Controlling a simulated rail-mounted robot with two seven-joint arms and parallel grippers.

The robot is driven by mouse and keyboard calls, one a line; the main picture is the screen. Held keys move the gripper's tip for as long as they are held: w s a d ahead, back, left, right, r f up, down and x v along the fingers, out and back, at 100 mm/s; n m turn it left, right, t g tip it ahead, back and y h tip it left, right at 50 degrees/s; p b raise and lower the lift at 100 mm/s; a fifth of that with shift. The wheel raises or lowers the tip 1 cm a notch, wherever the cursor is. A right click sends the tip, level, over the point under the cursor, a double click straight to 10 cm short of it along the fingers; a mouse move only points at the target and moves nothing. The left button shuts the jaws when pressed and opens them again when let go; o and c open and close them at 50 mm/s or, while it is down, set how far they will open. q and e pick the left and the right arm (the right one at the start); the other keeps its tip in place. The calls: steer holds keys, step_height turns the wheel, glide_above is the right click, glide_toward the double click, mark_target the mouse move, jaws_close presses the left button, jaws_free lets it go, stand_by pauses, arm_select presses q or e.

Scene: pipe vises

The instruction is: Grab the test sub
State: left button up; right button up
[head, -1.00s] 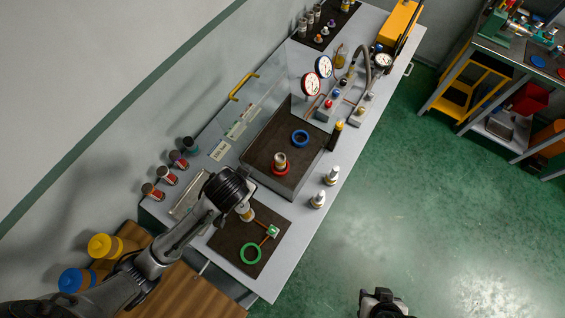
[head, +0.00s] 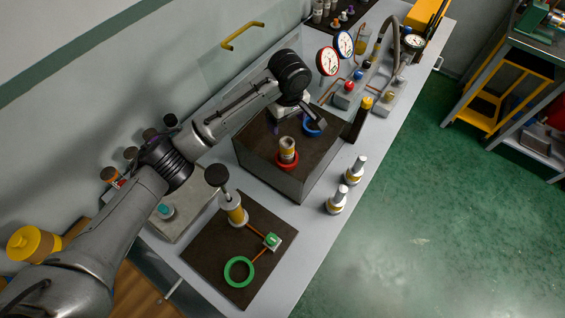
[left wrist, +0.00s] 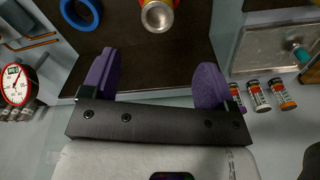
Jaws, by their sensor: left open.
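The pictures do not label the test sub. A short tan-and-metal cylinder (head: 287,146) stands upright in a red ring (head: 287,162) on the dark-topped box (head: 262,147); I take it as the likely test sub. In the left wrist view this cylinder (left wrist: 157,15) is ahead of the fingers, its round metal end facing the camera. My left gripper (head: 318,122) is over the far part of the box, near the blue ring (head: 307,131), partly covering it. In the left wrist view its purple fingers (left wrist: 156,80) are apart, with nothing between them. My right gripper is out of view.
Two metal fittings (head: 355,169) (head: 337,201) stand right of the box. A dark mat (head: 205,250) nearer me holds a yellow black-topped cylinder (head: 234,210) and a green ring (head: 239,272). Gauges (head: 327,61) and pipes stand behind.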

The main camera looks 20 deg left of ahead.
mark_target(287, 146)
arm_select(q)
steer(key=shift+n, duration=0.7)
steer(key=f, duration=0.3)
steer(key=f+b, duration=0.1)
steer(key=f, duration=0.2)
steer(key=f+b, duration=0.1)
steer(key=f, duration=0.2)
steer(key=shift+w+f, duration=0.25)
steer(key=shift+f+b, duration=0.85)
steer(key=shift+f, duration=1.7)
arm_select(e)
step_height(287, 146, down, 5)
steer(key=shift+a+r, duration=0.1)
arm_select(q)
steer(key=shift+c, duration=0.5)
steer(key=c, duration=1.2)
steer(key=shift+d, duration=0.1)
steer(key=shift+c, duration=0.5)
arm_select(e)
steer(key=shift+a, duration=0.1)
arm_select(q)
steer(key=shift+r, duration=0.2)
